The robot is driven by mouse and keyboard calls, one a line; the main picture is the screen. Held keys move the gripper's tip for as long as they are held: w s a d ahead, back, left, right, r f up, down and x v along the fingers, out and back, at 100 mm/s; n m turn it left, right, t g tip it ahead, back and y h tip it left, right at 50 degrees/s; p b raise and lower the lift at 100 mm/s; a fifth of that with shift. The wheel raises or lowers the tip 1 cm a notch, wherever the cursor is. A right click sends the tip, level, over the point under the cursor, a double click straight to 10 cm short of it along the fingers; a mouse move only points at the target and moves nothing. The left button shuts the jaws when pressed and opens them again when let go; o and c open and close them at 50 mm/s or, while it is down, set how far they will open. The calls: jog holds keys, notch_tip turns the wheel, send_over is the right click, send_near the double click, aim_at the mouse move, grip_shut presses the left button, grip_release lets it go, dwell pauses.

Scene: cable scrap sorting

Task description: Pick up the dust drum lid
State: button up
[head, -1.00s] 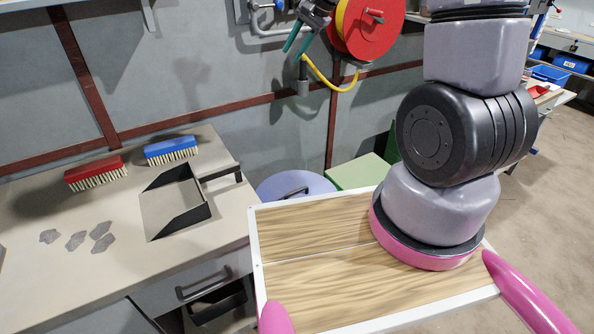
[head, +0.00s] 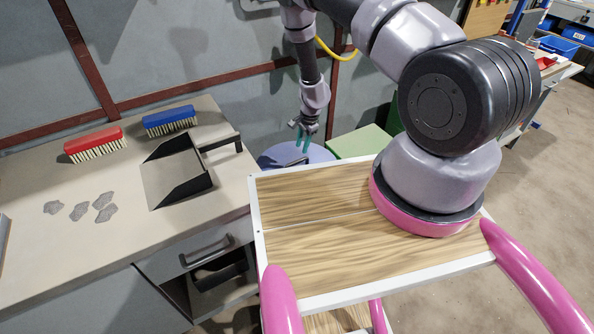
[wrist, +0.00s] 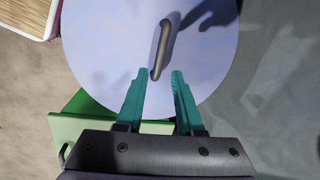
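The dust drum lid is a round lavender-blue disc (head: 276,153) with a dark bar handle, standing behind my wooden deck in the head view. In the wrist view the lid (wrist: 110,45) fills the upper middle, and its handle (wrist: 162,48) runs nearly upright in the picture. My gripper (head: 304,139) points down above the lid. In the wrist view its teal fingers (wrist: 160,75) are apart and empty, with the handle's lower end close to the gap between the tips. I cannot tell the exact height above the handle.
A green box (head: 358,142) stands right beside the drum. The workbench (head: 90,215) on the left holds a dustpan (head: 175,172), a red brush (head: 95,144), a blue brush (head: 169,121) and several grey scraps (head: 104,213). The grey wall is close behind.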

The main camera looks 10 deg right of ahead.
aim_at(297, 161)
jog(key=f, duration=0.3)
jog(key=a+f, duration=0.1)
jog(key=f, duration=0.2)
jog(key=a+f, duration=0.1)
jog(key=f, duration=0.2)
jog(key=shift+w+f, duration=0.4)
grip_shut()
dwell(1.0)
